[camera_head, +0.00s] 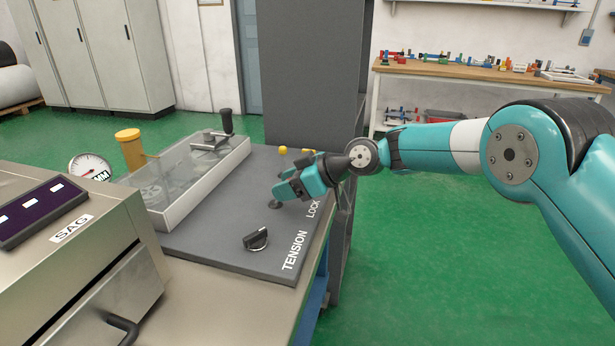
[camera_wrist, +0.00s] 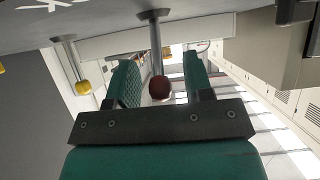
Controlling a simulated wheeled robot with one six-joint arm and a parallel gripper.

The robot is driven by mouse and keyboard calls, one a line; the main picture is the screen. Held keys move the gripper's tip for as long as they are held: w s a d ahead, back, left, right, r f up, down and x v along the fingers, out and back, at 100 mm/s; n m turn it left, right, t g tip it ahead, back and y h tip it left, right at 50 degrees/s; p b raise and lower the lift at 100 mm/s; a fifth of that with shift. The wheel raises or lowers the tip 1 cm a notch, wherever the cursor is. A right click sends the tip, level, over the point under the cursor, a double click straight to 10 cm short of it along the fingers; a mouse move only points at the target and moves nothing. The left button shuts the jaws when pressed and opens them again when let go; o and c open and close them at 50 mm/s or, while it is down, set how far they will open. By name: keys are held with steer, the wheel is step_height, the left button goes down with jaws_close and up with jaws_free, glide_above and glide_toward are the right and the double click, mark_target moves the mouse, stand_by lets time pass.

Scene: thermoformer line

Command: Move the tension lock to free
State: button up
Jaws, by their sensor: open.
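My gripper (camera_head: 287,190) is low over the dark grey panel (camera_head: 205,245), near the white LOCK lettering (camera_head: 313,208). In the wrist view its two teal fingers are apart (camera_wrist: 160,72). A red ball knob (camera_wrist: 158,88) on a thin metal stem shows in the gap between them, with space on both sides. I cannot tell how deep it sits. In the head view the gripper hides this knob. A black rotary knob (camera_head: 256,239) stands beside the TENSION lettering (camera_head: 294,250). Which way the lock is set cannot be read.
A yellow ball (camera_wrist: 84,87) on a stem stands beside the red one; yellow balls (camera_head: 283,150) also show behind my gripper. A tall grey column (camera_head: 313,80) rises behind. Green floor is free at right.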

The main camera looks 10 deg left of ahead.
steer(key=v, duration=1.7)
steer(key=shift+b, duration=0.4)
